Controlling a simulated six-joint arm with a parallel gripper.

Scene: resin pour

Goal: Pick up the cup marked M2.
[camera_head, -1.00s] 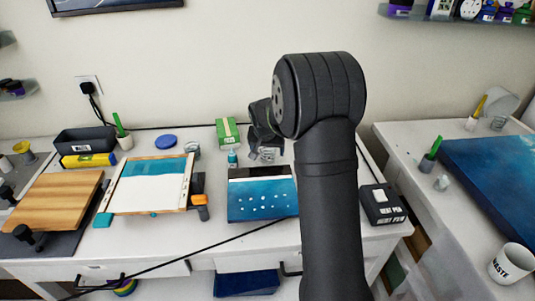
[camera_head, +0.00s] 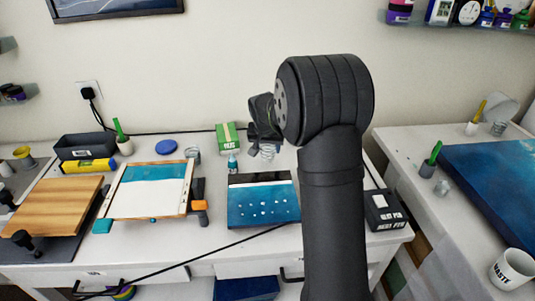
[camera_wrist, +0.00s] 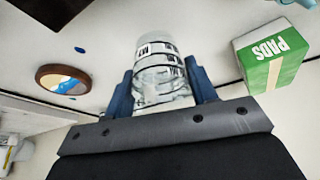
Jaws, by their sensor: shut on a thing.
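A clear cup (camera_wrist: 160,75) with dark printed bands is between the two blue fingers of my gripper (camera_wrist: 162,90) in the wrist view. Part of its marking reads like "M2", upside down. My gripper is shut on this cup. In the head view the cup (camera_head: 267,152) shows small below my gripper (camera_head: 264,143), just behind the blue panel, and seems to be held above the table. My arm hides part of the area to the right.
A green box of pads (camera_head: 227,137) stands close to the left of the cup, with a small teal bottle (camera_head: 233,163) in front of it. Another clear cup (camera_head: 193,155) stands further left. A blue panel (camera_head: 262,205) lies in front, and a heat pen box (camera_head: 384,210) is at right.

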